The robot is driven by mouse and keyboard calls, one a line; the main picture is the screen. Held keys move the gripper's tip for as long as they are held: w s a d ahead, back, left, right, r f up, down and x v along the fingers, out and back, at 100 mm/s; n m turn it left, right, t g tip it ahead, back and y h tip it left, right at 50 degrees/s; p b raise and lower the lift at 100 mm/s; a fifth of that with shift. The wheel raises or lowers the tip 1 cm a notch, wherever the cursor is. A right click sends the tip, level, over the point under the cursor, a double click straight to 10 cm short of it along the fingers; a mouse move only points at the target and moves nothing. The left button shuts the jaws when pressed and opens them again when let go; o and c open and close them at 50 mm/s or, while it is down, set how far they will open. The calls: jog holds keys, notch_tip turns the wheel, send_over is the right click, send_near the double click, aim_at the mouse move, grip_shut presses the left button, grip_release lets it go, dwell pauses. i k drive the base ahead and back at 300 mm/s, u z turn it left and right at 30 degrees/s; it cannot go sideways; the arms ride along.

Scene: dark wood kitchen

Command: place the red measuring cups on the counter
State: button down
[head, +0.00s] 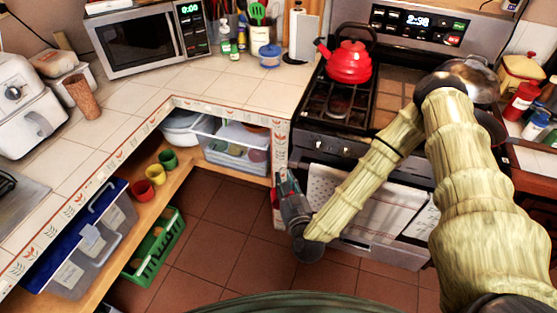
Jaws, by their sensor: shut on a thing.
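My gripper (283,178) is in front of the counter's corner end panel, below the countertop and left of the stove. It is shut on a small red thing (275,196), which shows only at its left side and looks like the red measuring cups. Most of that thing is hidden by the gripper, so its shape is unclear. The tiled counter (228,88) runs along the back and left side, above my gripper's height. A separate red cup (141,189) stands on the wooden shelf beneath the left counter, beside a yellow cup (153,174) and a green cup (168,160).
A microwave (150,40), utensils and a blue-lidded jar (270,55) stand on the back counter. The stove (340,110) bears a red kettle (347,62). Bins and containers fill the lower shelf. The countertop in front of the microwave and at the inner corner is clear.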

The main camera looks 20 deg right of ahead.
aim_at(282, 88)
jog(key=z, duration=0.05)
jog(key=k, duration=1.15)
jog(key=u, duration=1.05)
jog(key=i, duration=1.05)
jog(key=z, duration=0.3)
jog(key=i, duration=0.8)
jog(key=z, duration=1.05)
jog(key=i, duration=0.25)
jog(key=z, duration=0.25)
